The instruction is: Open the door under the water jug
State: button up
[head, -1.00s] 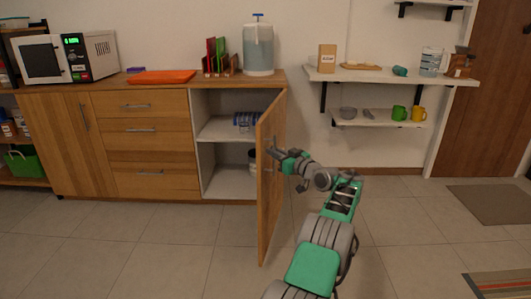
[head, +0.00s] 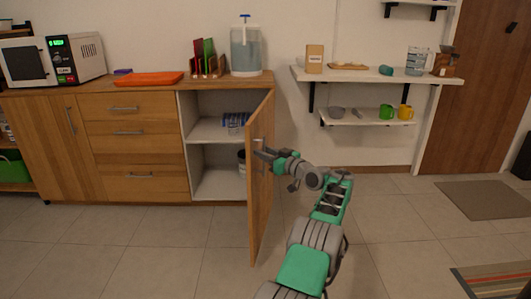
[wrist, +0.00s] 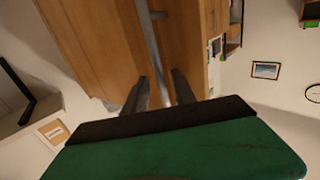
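The wooden cabinet door (head: 260,205) under the water jug (head: 245,50) stands wide open, swung out from the cabinet towards me. The jug is clear with a blue top and sits on the counter. My gripper (head: 262,154) is at the door's handle, at mid height of the door. In the wrist view, the metal handle bar (wrist: 151,40) runs between the two dark fingers of my gripper (wrist: 160,88). The fingers are apart, with a visible gap at the bar. The head view shows the handle only in part, behind the fingers.
A wall shelf (head: 370,75) hangs at the right. The tiled floor (head: 160,250) in front is clear.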

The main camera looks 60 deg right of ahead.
jog(key=shift+s, duration=0.1)
jog(key=p+v, duration=0.2)
jog(key=v, duration=0.5)
jog(key=shift+s+a, duration=0.15)
jog(key=shift+s, duration=0.1)
jog(key=shift+c, duration=0.3)
